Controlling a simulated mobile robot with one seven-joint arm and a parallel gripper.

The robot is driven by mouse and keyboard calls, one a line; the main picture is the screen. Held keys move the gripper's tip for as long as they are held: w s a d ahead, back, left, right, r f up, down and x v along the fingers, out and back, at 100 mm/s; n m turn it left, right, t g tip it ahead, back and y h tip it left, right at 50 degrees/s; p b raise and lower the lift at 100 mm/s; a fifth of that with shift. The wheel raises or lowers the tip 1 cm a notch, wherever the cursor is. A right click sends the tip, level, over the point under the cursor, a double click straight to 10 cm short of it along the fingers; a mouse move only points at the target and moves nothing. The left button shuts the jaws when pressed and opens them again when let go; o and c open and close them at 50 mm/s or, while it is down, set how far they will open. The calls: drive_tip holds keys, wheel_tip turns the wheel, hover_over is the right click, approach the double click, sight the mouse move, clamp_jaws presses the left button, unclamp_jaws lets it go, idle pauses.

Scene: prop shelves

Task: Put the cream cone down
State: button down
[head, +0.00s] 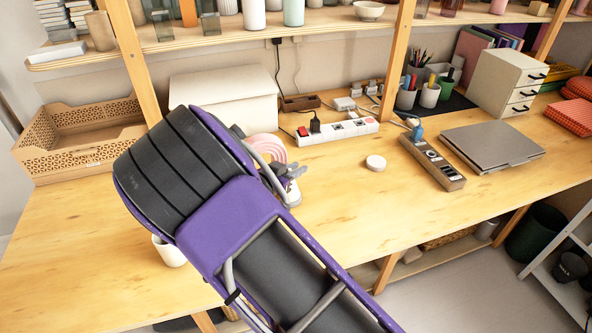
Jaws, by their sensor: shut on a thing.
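My purple and black arm crosses the middle of the head view and covers much of the table. My gripper cannot be made out; the arm hides the space where it may be. No cream cone can be identified for sure. A whitish tapered thing (170,253) shows at the left of my arm, partly hidden by it. I cannot tell whether it is the cone or a cup, or whether anything holds it.
The wooden table (75,260) is bare at the front left. A perforated crate (75,160), a white box (225,90), a power strip (338,131), a round white puck (376,162) and a closed laptop (490,144) stand on it. A shelf (220,36) runs above.

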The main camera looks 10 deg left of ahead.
drive_tip(key=c, duration=0.8)
unclamp_jaws()
drive_tip(key=shift+r, duration=0.2)
drive_tip(key=p+v, duration=0.1)
drive_tip(key=v, duration=1.1)
drive_tip(key=shift+f, duration=0.1)
